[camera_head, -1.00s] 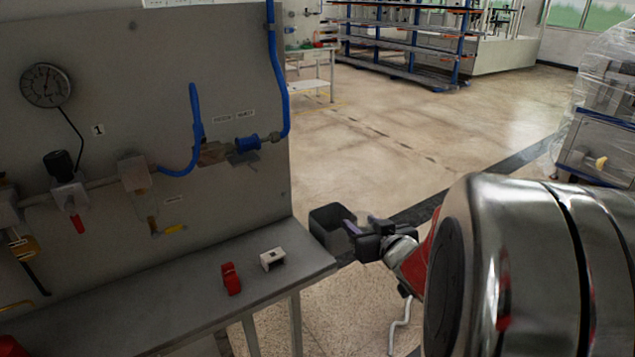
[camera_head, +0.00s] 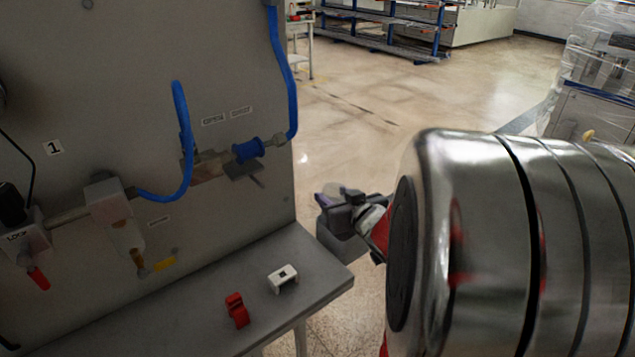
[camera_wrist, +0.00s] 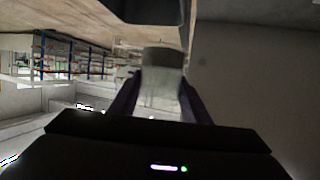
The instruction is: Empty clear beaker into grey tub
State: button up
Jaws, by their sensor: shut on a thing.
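The clear beaker (camera_wrist: 162,82) is held between the purple-sided fingers of my gripper (camera_wrist: 160,100) in the wrist view, which looks turned over. A greyish band shows at its end toward the tub; I cannot tell what or how much is inside. In the head view my gripper (camera_head: 338,203) is small, with the beaker a faint pale shape (camera_head: 331,188) at its fingers. The grey tub (camera_head: 341,243) is just beneath, partly hidden by the gripper and arm. Its dark edge (camera_wrist: 150,10) shows at the top of the wrist view. The tub's inside is hidden.
A grey bench (camera_head: 205,300) with a tall panel (camera_head: 240,190) stands at left, its corner close to the tub. A red clip (camera_head: 237,310) and a white block (camera_head: 283,278) lie on it. Blue hoses run along the panel. Open floor (camera_head: 370,110) lies behind.

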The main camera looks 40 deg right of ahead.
jog(key=shift+w, duration=0.4)
jog(key=shift+d, duration=0.1)
jog(key=shift+s+m+y, duration=0.1)
jog(key=shift+m+y, duration=0.2)
jog(key=shift+a+f+m+g+y, duration=0.15)
jog(key=shift+f+m+g+y, duration=0.05)
jog(key=shift+m+y, duration=0.65)
jog(key=shift+a+f+m+g+y, duration=0.1)
jog(key=shift+f+m+g+y, duration=0.1)
jog(key=shift+m+y, duration=0.65)
jog(key=f+m+y, duration=0.1)
jog(key=m, duration=0.1)
jog(key=f+m+y, duration=0.1)
jog(key=shift+d+f+m, duration=0.2)
jog(key=shift+f+m, duration=0.05)
jog(key=shift+m, duration=0.15)
jog(key=m+y, duration=0.2)
jog(key=d+m, duration=0.1)
jog(key=shift+f+t+y, duration=0.25)
jog(key=shift+t+y, duration=0.05)
jog(key=shift+y, duration=0.1)
jog(key=m, duration=0.1)
jog(key=d+m+t+y, duration=0.1)
jog(key=m, duration=0.1)
jog(key=shift+r+y, duration=0.3)
jog(key=shift+r, duration=0.1)
